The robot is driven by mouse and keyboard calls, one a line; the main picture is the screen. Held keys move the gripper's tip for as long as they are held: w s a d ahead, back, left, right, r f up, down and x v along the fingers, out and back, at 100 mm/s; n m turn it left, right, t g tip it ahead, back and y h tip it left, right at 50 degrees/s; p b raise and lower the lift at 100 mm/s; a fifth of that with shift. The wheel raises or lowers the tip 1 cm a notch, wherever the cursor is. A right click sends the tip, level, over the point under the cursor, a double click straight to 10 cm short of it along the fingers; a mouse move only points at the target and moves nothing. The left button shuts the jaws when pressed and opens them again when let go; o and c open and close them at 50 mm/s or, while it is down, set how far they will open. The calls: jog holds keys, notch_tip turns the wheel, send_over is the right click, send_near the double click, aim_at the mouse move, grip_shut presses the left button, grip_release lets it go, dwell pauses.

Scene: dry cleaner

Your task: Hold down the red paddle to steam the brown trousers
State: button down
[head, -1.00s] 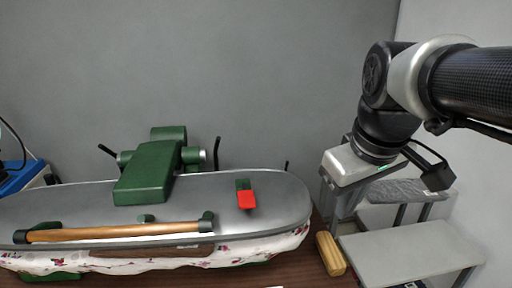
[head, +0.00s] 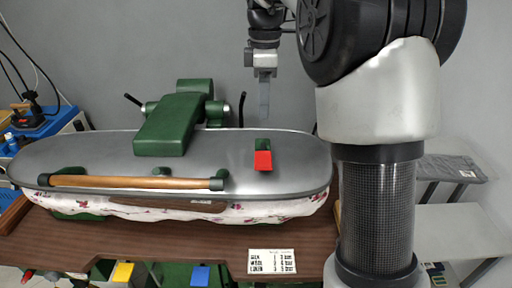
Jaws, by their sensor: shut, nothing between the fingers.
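The red paddle (head: 263,160) sits on a green mount on top of the grey press head, towards its right end. The press head (head: 80,150) is down over a floral padded bed (head: 285,209). A strip of brown cloth (head: 190,205), likely the brown trousers, shows between head and bed at the front; the rest is hidden. My gripper (head: 264,117) points down with its fingers shut and empty. In the picture its tips are straight above the paddle, apart from it; how far behind or above it they are, I cannot tell.
A wooden handle bar (head: 130,182) runs along the front of the press head. A green arm (head: 170,125) rises behind it. A card (head: 272,261) and yellow and blue pedals (head: 200,275) show below. A grey table (head: 455,230) stands right.

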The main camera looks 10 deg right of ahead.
aim_at(263, 162)
notch_tip(263, 162, down, 14)
dwell(0.7)
jog(key=f+t+b, duration=0.1)
jog(key=b, duration=0.3)
jog(key=shift+s+f, duration=0.15)
jog(key=shift+f, duration=0.2)
jog(key=t+b, duration=0.1)
jog(key=b, duration=0.1)
jog(key=f+t+b, duration=0.1)
jog(key=b, duration=0.2)
jog(key=shift+s+f+h, duration=0.25)
jog(key=shift+h, duration=0.05)
jog(key=shift+r, duration=0.25)
dwell(3.9)
jog(key=shift+r+p, duration=0.75)
jog(key=shift+p, duration=0.1)
